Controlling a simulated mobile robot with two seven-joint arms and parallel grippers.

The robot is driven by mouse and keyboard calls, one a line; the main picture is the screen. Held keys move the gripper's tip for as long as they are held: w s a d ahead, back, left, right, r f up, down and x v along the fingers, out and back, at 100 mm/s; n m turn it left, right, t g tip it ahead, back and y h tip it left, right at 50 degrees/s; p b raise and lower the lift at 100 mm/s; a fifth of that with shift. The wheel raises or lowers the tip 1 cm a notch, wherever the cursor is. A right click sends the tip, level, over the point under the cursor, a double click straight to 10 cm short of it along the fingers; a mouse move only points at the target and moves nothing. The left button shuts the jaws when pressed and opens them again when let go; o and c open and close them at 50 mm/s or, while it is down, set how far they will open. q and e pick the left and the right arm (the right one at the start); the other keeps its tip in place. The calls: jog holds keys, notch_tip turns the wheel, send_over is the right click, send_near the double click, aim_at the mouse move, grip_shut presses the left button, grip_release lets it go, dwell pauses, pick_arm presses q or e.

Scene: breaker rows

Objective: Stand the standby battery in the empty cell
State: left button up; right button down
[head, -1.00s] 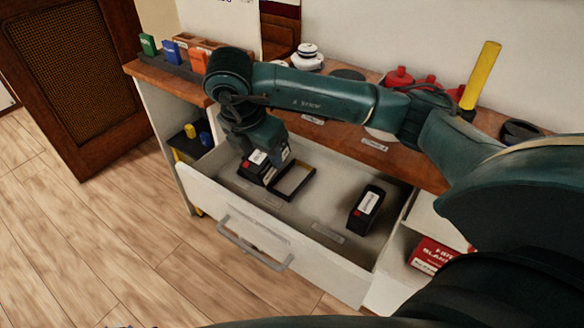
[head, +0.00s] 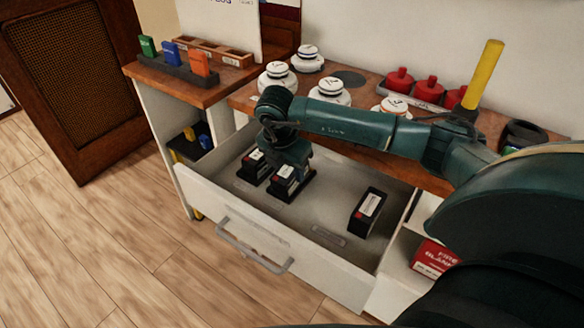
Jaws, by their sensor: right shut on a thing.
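The open drawer (head: 310,220) holds two side-by-side black cells. The left cell has a black battery (head: 254,166) with a white label and red mark. My right gripper (head: 288,164) points down over the right cell (head: 306,188) and is shut on a black battery (head: 285,179) with a white label and red mark. That battery is upright in or just over this cell; whether its base touches the floor is hidden. The labels are too small to read. My left gripper is not in view.
The drawer handle (head: 252,245) sticks out in front. White round-topped jars (head: 330,90) and red-capped items (head: 429,90) stand on the wooden counter behind my arm. A red box (head: 434,258) is on the shelf at right. The drawer's middle floor is clear.

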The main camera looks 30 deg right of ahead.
jog(key=shift+w+d+r+g+y, duration=0.2)
jog(key=shift+d+y, duration=0.15)
jog(key=shift+y, duration=0.15)
jog(key=shift+w+d+r+g+y, duration=0.15)
jog(key=shift+d+y, duration=0.15)
jog(key=shift+y, duration=0.2)
jog(key=shift+a+f, duration=0.1)
jog(key=shift+f, duration=0.65)
jog(key=shift+f, duration=0.1)
jog(key=shift+f, duration=0.15)
jog(key=c, duration=1.2)
grip_release()
jog(key=shift+s, duration=0.1)
jog(key=o, duration=0.4)
jog(key=shift+c, duration=0.2)
